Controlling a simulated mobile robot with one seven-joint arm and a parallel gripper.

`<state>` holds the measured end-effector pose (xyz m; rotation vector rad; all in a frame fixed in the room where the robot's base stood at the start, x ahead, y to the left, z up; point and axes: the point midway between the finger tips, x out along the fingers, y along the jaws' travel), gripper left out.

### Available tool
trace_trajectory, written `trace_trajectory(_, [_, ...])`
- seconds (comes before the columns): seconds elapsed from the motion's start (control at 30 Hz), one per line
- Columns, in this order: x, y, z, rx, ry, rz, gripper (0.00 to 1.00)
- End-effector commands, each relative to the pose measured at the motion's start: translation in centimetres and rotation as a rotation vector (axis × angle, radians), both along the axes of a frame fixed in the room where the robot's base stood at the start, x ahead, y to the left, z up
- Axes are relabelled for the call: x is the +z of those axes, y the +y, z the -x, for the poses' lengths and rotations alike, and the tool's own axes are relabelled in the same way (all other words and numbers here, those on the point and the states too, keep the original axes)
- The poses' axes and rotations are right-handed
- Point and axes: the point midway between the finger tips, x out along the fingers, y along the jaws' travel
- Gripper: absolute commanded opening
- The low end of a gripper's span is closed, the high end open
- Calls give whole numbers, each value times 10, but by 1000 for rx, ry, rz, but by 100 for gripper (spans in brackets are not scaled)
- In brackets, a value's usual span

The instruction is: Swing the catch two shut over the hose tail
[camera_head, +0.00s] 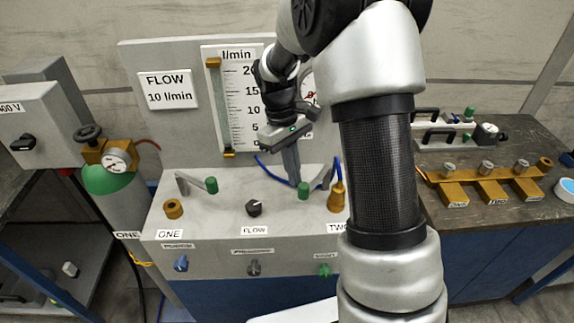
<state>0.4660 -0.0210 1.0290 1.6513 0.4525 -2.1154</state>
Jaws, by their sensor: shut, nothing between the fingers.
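Catch two is a grey lever (322,180) with a green knob (304,191) on the right side of the panel top. It is swung out to the left, and its knob stands apart from the hose tail. The brass hose tail (337,197) stands upright above the TWO label, with a blue hose rising from it. My gripper (294,183) points down with its fingers together and empty, just left of and behind the green knob. I cannot tell whether the fingers touch the knob. My arm hides what lies right of the hose tail.
Catch one (211,185), also green-knobbed, stands on the left near an empty brass port (173,209). A black FLOW knob (254,208) sits between them. The flow gauge (233,100) and upright back board (175,60) rise behind.

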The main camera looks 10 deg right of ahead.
Motion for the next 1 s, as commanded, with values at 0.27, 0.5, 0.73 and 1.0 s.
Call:
trace_trajectory(0.27, [1,-19,30,260,1,0,0])
trace_trajectory(0.5, [1,-37,47,455,1,0,0])
trace_trajectory(0.73, [1,-51,55,537,0,0,0])
trace_trajectory(1.0, [0,-59,60,536,0,0,0])
